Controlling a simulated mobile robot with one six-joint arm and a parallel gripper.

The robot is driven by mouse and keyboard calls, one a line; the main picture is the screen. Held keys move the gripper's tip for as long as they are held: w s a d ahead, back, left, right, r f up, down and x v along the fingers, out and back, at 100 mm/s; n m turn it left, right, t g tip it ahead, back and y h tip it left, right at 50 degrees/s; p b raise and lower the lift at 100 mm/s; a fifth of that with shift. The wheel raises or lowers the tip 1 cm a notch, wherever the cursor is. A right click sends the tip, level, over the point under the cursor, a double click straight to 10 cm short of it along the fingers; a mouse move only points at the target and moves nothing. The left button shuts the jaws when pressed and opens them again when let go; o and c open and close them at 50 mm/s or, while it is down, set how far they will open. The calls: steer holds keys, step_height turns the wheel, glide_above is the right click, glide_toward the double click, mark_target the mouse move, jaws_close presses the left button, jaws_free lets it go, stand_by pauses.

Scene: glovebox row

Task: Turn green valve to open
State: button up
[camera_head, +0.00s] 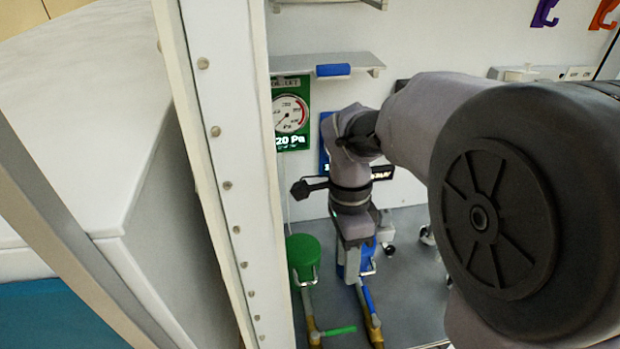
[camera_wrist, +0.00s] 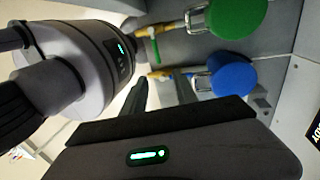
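The green valve handle (camera_head: 340,331) is a short green lever low in the head view. It lies crosswise to its brass-coloured pipe (camera_head: 313,332). In the wrist view the green handle (camera_wrist: 155,49) also stands across its pipe, near the top. The blue valve handle (camera_head: 368,298) lies along its own pipe to the right. My gripper (camera_head: 351,272) points down above the pipes, in front of the blue canister. In the wrist view the two fingers of my gripper (camera_wrist: 159,82) are apart with nothing between them, near the blue handle (camera_wrist: 159,74).
A green canister (camera_head: 303,252) and a blue canister (camera_head: 367,260) stand behind the pipes. A white perforated post (camera_head: 228,185) and a white cabinet (camera_head: 75,120) bound the left. A shelf (camera_head: 300,64) and a green gauge panel (camera_head: 291,112) are on the wall.

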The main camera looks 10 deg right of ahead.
mark_target(345, 327)
steer(key=s+f+b, duration=0.1)
steer(key=f+b, duration=0.1)
steer(key=f, duration=0.3)
steer(key=s+f+b, duration=0.2)
steer(key=f, duration=0.4)
steer(key=s+f+b, duration=0.1)
steer(key=f+b, duration=0.2)
steer(key=f, duration=0.3)
steer(key=shift+s, duration=0.15)
jaws_close()
stand_by(0.5)
